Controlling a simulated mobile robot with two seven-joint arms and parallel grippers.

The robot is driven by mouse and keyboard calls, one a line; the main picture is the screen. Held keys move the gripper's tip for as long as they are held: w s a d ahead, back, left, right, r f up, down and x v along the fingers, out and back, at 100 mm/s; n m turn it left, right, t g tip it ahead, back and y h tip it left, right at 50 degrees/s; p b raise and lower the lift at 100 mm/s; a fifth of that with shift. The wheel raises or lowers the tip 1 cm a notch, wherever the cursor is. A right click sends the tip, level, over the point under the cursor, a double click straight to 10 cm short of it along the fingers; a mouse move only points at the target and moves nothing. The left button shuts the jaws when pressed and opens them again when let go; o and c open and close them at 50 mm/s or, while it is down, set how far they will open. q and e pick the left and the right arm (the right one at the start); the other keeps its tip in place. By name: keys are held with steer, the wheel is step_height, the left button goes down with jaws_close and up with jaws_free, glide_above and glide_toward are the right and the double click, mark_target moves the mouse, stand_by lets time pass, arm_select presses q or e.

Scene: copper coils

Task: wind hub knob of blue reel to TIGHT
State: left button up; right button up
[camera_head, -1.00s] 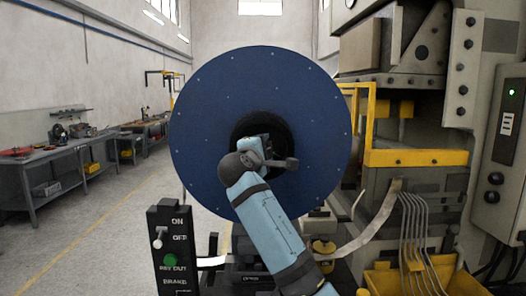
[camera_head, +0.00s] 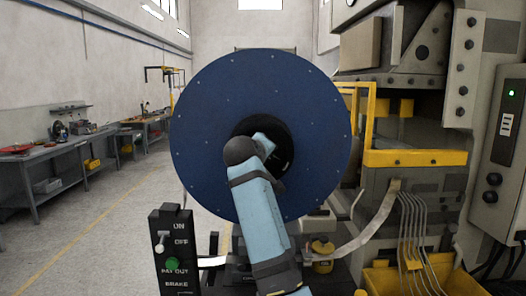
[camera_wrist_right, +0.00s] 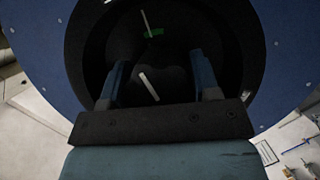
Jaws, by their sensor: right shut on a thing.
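The blue reel (camera_head: 215,110) stands upright facing me, with a dark round hub at its centre. In the right wrist view, the dark hub knob (camera_wrist_right: 172,84) sits between the fingers of my right gripper (camera_wrist_right: 160,76), which is shut on it. A white line (camera_wrist_right: 149,87) shows on the knob. A green mark (camera_wrist_right: 154,33) with another white line (camera_wrist_right: 145,21) lies above it on the dark hub. The lettering is not readable. In the head view my right arm hides the knob and most of the gripper. My left gripper is not in view.
A black control panel (camera_head: 173,250) with a switch and a green button stands at the lower left. A large machine with a yellow bar (camera_head: 415,158) is close on the right, above a yellow bin (camera_head: 410,280). Workbenches line the left wall; the floor there is clear.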

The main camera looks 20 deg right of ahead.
steer(key=shift+f+m+y, duration=0.1)
steer(key=shift+m+y, duration=0.2)
steer(key=shift+m, duration=0.1)
stand_by(0.3)
steer(key=o, duration=0.8)
steer(key=shift+o, duration=0.6)
steer(key=shift+p, duration=0.3)
